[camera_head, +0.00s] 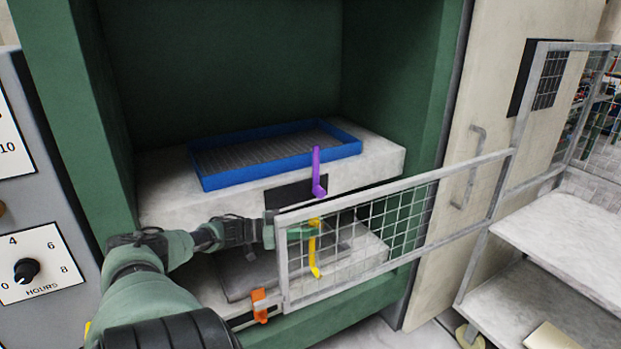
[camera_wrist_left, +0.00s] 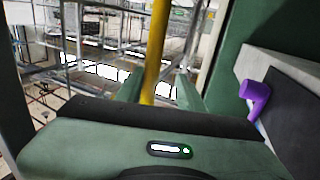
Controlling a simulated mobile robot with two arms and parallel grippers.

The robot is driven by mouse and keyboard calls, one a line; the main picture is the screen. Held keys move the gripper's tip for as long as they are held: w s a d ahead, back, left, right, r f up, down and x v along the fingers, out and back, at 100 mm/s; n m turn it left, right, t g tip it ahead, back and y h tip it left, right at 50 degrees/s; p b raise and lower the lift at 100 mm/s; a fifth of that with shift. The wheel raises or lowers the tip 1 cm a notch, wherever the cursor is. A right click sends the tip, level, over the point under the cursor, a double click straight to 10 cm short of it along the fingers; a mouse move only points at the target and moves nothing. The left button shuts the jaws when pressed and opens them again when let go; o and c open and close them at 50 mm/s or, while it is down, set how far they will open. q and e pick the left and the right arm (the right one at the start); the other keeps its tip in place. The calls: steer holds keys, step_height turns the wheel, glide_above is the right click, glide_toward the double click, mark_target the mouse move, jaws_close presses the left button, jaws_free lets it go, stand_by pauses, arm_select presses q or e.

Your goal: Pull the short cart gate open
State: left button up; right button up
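The short cart gate (camera_head: 390,190) is a grey frame with wire mesh, reaching from the cart at right across the front of the green press. A yellow handle (camera_head: 315,268) stands upright near the gate's free left end; I cannot tell what it is fixed to. My left gripper (camera_head: 302,232) is at that end, partly hidden by the gate frame. In the left wrist view the yellow handle (camera_wrist_left: 157,50) passes between the two green fingers (camera_wrist_left: 158,88), with a gap visible on its right side, so the gripper looks open around it. My right gripper is not in view.
A blue tray (camera_head: 210,182) lies on the press's pale slab. A purple handle (camera_head: 317,175) is above the yellow one, and an orange handle (camera_head: 260,306) is low at left. The cart (camera_head: 560,240) with pale shelves stands at right. A door handle (camera_head: 470,165) is behind the gate.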

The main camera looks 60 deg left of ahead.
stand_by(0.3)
arm_select(q)
steer(key=v, duration=0.8)
steer(key=shift+w, duration=0.1)
stand_by(0.4)
